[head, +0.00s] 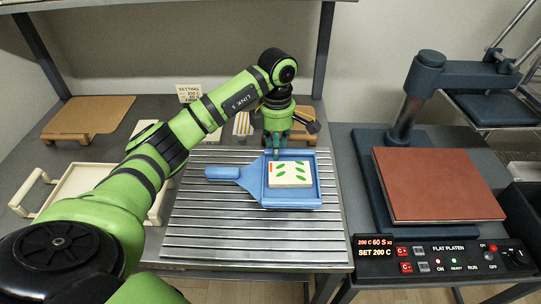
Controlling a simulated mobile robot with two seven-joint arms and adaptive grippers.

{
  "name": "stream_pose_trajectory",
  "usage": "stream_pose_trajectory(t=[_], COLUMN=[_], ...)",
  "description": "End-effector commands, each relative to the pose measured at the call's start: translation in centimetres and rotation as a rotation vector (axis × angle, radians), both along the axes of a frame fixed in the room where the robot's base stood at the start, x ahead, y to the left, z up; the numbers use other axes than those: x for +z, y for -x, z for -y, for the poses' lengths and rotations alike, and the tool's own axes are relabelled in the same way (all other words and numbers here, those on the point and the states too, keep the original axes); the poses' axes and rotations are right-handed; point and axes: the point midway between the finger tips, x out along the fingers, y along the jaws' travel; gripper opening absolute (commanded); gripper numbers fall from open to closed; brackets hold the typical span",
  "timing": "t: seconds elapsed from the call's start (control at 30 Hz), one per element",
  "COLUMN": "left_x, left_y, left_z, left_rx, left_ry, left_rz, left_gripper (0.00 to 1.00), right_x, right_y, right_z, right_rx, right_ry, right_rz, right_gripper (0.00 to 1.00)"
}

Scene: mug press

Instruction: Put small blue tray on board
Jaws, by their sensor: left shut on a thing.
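The small blue tray (313,165), with a flat handle pointing left, sits over the slatted grey surface (200,235) in the middle. A white block (290,180) with green leaf shapes and an orange mark lies in it. My left gripper (276,152) reaches down from behind and is shut at the tray's far rim; its fingertips are partly hidden. Whether the tray touches the slats is hard to tell. A tan board (100,112) on wooden feet stands at the back left. My right gripper is out of view.
A cream tray with handles (85,180) lies at left, partly behind my left arm. A press with a brown platen (435,183) and control panel (440,260) stands at right. A sign (189,93) stands behind. The front slats are clear.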

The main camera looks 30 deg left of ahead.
Motion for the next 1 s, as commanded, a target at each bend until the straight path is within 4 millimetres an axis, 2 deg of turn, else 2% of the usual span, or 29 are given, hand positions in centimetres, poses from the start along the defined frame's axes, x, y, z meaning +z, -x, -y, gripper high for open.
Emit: stream_pose_trajectory(t=[0.17, 0.4, 0.5, 0.8, 0.83, 0.87, 0.9, 1.0], left_x=[-0.8, -3.9, -4.7, -5.0, -5.0, -5.0, -5.0, -4.9], left_y=[1.1, 1.1, 1.1, 1.0, 1.1, 1.1, 1.1, 1.1], left_z=[-0.8, -0.8, -0.8, -0.8, -0.8, -0.8, -0.8, -0.8], left_rx=[-0.001, 0.0, 0.0, -0.001, -0.001, -0.001, -0.001, -0.001], left_ry=[0.001, 0.002, 0.002, 0.001, 0.0, 0.001, 0.001, 0.001], left_rz=[0.001, -0.002, 0.0, 0.002, 0.001, 0.001, 0.001, 0.001], left_gripper=[0.0, 0.0, 0.0, 0.0, 0.36, 0.48, 0.52, 0.52], right_x=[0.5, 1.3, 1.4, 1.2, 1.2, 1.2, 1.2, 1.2], right_y=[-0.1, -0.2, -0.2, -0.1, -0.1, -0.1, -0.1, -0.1], right_z=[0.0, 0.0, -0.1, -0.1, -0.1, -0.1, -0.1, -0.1], right_rx=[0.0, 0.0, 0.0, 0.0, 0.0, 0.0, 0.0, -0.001], right_ry=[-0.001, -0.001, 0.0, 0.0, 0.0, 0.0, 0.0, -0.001], right_rz=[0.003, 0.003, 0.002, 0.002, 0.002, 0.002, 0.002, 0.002], right_gripper=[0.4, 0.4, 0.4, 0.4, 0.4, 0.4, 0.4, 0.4])
